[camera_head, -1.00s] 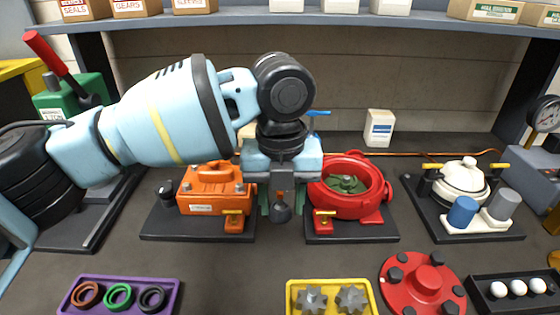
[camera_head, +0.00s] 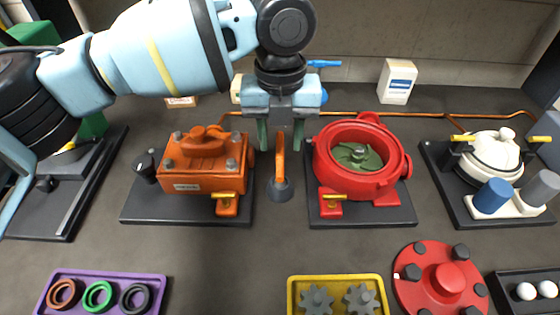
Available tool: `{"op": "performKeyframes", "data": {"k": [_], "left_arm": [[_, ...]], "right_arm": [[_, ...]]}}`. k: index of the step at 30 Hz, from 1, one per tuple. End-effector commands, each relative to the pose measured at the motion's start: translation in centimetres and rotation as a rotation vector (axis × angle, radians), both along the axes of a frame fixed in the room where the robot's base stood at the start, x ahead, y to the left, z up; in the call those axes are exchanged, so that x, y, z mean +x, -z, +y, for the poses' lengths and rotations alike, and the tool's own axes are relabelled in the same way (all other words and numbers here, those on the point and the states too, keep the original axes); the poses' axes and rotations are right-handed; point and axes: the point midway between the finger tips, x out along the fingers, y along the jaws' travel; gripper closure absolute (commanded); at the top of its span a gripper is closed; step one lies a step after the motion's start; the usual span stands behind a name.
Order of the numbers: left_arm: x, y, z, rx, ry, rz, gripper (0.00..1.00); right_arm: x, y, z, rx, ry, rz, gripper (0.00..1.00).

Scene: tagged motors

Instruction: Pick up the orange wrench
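The orange wrench (camera_head: 280,160) stands upright in a small dark grey holder (camera_head: 279,191) between the orange and red units. Its lower end is hidden in the holder. My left gripper (camera_head: 281,145) points down at the wrench from behind and above. Its two green fingers are apart, one on each side of the wrench's upper part, with gaps showing. The fingers do not appear to touch it; how they line up in depth is hard to tell. My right gripper is out of view.
An orange motor unit (camera_head: 205,172) stands close on the left and a red pump housing (camera_head: 393,165) close on the right. A purple tray (camera_head: 155,277), a yellow tray (camera_head: 293,283) and a red flanged disc (camera_head: 432,256) lie in front. The bench before the holder is clear.

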Motion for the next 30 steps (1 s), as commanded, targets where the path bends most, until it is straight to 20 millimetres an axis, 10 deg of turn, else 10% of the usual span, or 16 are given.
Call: {"op": "performKeyframes", "data": {"k": [25, 30], "left_arm": [[0.0, 5.4, 0.1, 0.0, 0.0, -0.001, 0.6], [0.0, 5.4, 0.1, 0.0, 0.0, -0.001, 0.8]], "right_arm": [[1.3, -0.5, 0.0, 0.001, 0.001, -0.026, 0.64], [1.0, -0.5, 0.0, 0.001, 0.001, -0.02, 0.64]]}}
